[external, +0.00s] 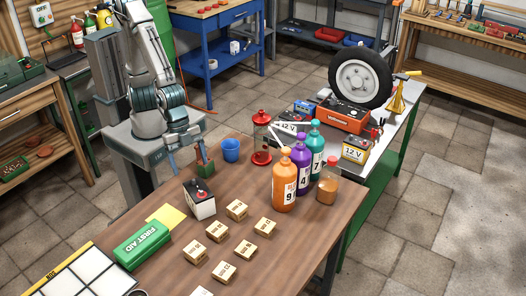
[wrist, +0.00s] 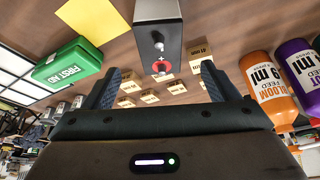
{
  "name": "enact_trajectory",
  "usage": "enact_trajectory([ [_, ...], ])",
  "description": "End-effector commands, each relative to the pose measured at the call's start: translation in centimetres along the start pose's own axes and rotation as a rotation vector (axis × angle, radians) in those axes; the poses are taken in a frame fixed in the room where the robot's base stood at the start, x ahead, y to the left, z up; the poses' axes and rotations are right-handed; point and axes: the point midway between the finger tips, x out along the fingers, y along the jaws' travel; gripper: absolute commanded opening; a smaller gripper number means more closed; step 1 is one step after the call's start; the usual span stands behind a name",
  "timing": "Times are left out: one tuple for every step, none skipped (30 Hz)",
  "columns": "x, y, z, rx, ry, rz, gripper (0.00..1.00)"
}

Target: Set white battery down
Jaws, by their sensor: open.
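The white battery (external: 199,200) stands upright on the brown wooden table (external: 172,243), with a dark top and a red terminal cap. In the wrist view the battery (wrist: 157,35) shows ahead of and between the fingers, its dark top with the red ring and plus mark facing me. My gripper (external: 188,160) is over the table's far edge, behind the battery in the external view. Its two fingers are spread wide in the wrist view (wrist: 160,78), with nothing between the tips. The fingers look apart from the battery.
Several small cardboard boxes (external: 217,231) stand right of and in front of the battery. A green first aid box (external: 142,245) and yellow paper (external: 166,217) lie left. A blue cup (external: 231,150), red-lidded jar (external: 261,140) and orange bottle (external: 285,182) stand toward the back and right.

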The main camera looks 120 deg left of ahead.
Motion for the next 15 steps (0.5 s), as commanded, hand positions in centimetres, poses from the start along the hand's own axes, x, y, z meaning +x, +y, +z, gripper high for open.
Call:
enact_trajectory([
  [-0.3, 0.0, 0.0, -0.002, 0.0, 0.0, 0.81],
  [-0.6, -0.1, 0.1, -0.005, -0.001, 0.0, 0.81],
  [-1.0, -0.4, 0.2, -0.013, -0.001, 0.0, 0.81],
  [-1.4, -0.7, 0.4, -0.022, -0.003, 0.0, 0.81],
  [-1.9, -1.0, 0.7, -0.032, -0.007, 0.0, 0.81],
  [-2.7, -1.6, 1.2, -0.051, -0.011, 0.0, 0.81],
  [-3.5, -2.1, 1.6, -0.069, -0.014, -0.002, 0.81],
  [-4.3, -2.7, 2.2, -0.088, -0.019, -0.003, 0.81],
  [-5.5, -3.5, 3.1, -0.116, -0.027, -0.006, 0.81],
  [-6.5, -4.0, 3.8, -0.138, -0.033, -0.01, 0.81],
  [-7.5, -4.6, 4.6, -0.158, -0.04, -0.015, 0.81],
  [-8.7, -5.2, 5.7, -0.186, -0.049, -0.024, 0.81],
  [-9.6, -5.7, 6.6, -0.207, -0.056, -0.031, 0.81],
  [-10.4, -6.0, 7.4, -0.227, -0.063, -0.039, 0.81],
  [-11.4, -6.5, 8.6, -0.252, -0.074, -0.05, 0.81],
])
